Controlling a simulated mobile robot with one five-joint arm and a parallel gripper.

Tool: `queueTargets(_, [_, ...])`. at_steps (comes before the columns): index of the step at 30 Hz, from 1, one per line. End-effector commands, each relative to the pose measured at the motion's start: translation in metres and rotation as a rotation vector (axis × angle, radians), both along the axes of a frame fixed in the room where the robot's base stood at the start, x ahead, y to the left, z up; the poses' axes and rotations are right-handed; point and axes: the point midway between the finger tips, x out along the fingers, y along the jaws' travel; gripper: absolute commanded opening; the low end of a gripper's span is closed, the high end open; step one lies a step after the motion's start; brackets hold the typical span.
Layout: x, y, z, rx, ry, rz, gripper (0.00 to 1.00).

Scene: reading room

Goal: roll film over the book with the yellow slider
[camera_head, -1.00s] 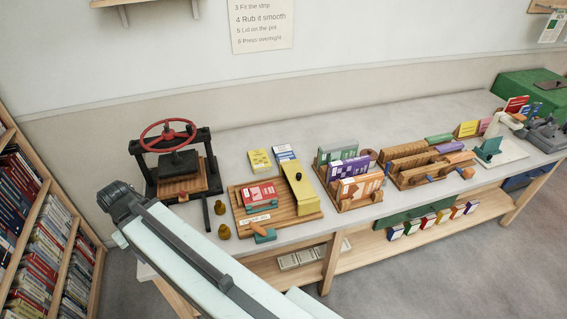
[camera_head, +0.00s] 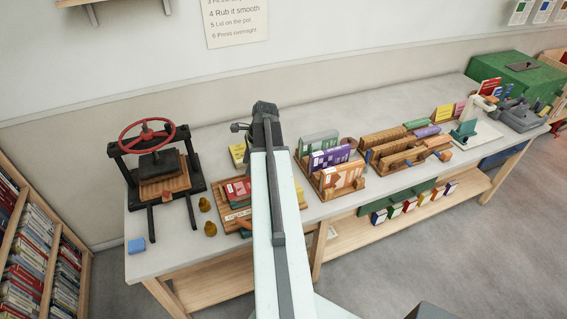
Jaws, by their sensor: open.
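The book (camera_head: 238,186), red with a pale label, lies on the wooden board (camera_head: 232,213) in the middle of the bench. My gripper's fingers cannot be made out, and the film cannot be told apart.
A press with a red wheel (camera_head: 147,133) stands at left. Two brass knobs (camera_head: 207,216) and a blue block (camera_head: 136,245) are on the bench. Wooden racks (camera_head: 328,173) stand to the right.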

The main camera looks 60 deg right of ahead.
Motion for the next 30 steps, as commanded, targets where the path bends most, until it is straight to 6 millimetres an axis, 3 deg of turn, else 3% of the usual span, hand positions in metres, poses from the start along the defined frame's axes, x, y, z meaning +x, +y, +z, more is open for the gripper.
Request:
queueTargets(1, [-0.026, -0.038, 0.004, 0.034, -0.008, -0.160, 0.43])
queueTargets(3, [-0.057, -0.074, 0.007, 0.082, -0.021, -0.355, 0.43])
queueTargets(6, [-0.090, -0.105, 0.009, 0.131, -0.035, -0.540, 0.43])
queueTargets(8, [-0.101, -0.115, 0.010, 0.148, -0.040, -0.603, 0.43])
queueTargets(17, [-0.106, -0.120, 0.003, 0.159, -0.043, -0.643, 0.43])
queueTargets(30, [-0.080, -0.116, -0.062, 0.158, -0.043, -0.641, 0.43])
